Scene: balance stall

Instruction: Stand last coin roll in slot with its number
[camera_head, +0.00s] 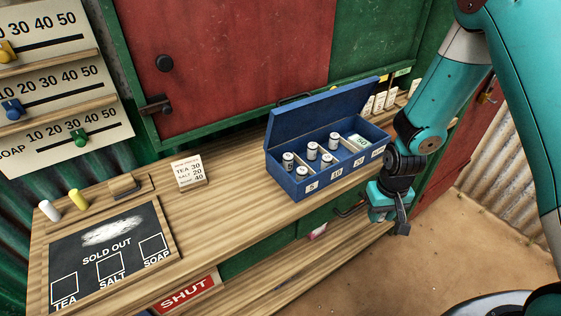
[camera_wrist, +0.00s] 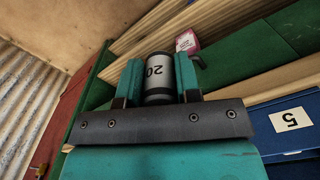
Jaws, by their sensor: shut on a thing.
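My gripper (camera_head: 388,205) hangs in front of the counter, right of and lower than the blue coin box (camera_head: 304,197). In the wrist view my gripper (camera_wrist: 159,78) is shut on a pale coin roll (camera_wrist: 157,72) with dark ends, marked 20, the number upside down there. I cannot make out this roll in the head view. The box lid is open. Its front labels include 5 (camera_head: 311,187), 10 (camera_head: 337,172) and 20 (camera_head: 359,161). Two rolls stand behind 5, two behind 10, and one roll (camera_head: 333,140) toward the back behind 20. A green 50 piece lies at the right.
The open lid (camera_head: 325,108) rises behind the slots. Drawers and a lower shelf lie under the counter edge; a pink packet (camera_wrist: 187,41) shows there. Bare counter lies left of the box.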

